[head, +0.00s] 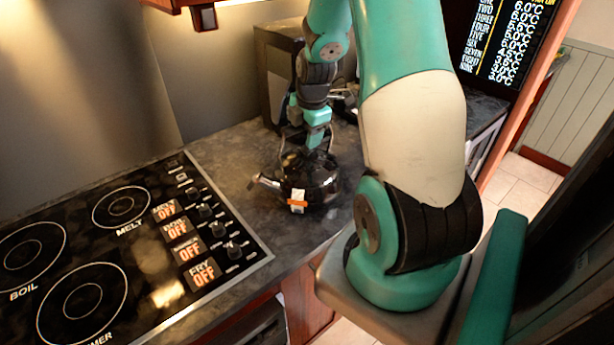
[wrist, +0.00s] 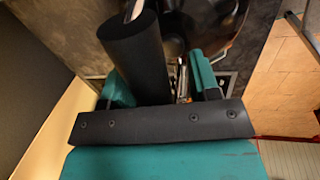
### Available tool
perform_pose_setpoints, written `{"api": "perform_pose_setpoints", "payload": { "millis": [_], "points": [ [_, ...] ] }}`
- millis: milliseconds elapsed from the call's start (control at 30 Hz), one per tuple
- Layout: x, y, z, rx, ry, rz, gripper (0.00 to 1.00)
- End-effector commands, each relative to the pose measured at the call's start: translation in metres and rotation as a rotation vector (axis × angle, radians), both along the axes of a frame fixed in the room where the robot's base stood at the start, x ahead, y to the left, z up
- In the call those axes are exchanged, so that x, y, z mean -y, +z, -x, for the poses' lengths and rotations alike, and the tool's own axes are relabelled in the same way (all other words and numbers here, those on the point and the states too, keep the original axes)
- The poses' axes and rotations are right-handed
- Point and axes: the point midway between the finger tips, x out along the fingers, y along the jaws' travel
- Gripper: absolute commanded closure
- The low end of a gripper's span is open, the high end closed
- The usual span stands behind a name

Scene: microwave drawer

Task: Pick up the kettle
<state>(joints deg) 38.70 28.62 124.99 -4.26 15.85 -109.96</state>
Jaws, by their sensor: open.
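The kettle (head: 318,182) is dark and glossy with an orange and white label on its front. It stands upright on the dark counter, right of the cooktop, in the head view. My gripper (head: 303,142) points down right above it and hides part of its top. In the wrist view, the kettle's shiny dark body (wrist: 215,15) is at the top. A thick black bar, apparently its handle (wrist: 135,50), lies between the open teal fingers of my gripper (wrist: 160,82), nearer the left finger. I cannot tell whether either finger touches it.
A cooktop (head: 110,255) with several burners and knobs lies left of the kettle. A grey boxy appliance (head: 278,75) stands behind the kettle, partly hidden by my arm. The counter's front edge (head: 300,262) is close to the kettle. Bare counter (head: 235,150) shows between cooktop and appliance.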

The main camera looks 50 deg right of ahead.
Motion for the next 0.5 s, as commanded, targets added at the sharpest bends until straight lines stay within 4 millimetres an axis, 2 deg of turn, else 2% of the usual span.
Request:
{"api": "perform_pose_setpoints", "payload": {
  "millis": [133, 367, 500],
  "points": [
    [0.0, 0.0001, 0.0, 0.0, 0.0, 0.0, 0.46],
    [-0.0001, 0.0001, 0.0002, -0.001, 0.0, 0.0, 0.99],
    [-0.0001, -0.0001, 0.0005, -0.002, 0.0, -0.001, 1.0]
  ]
}}
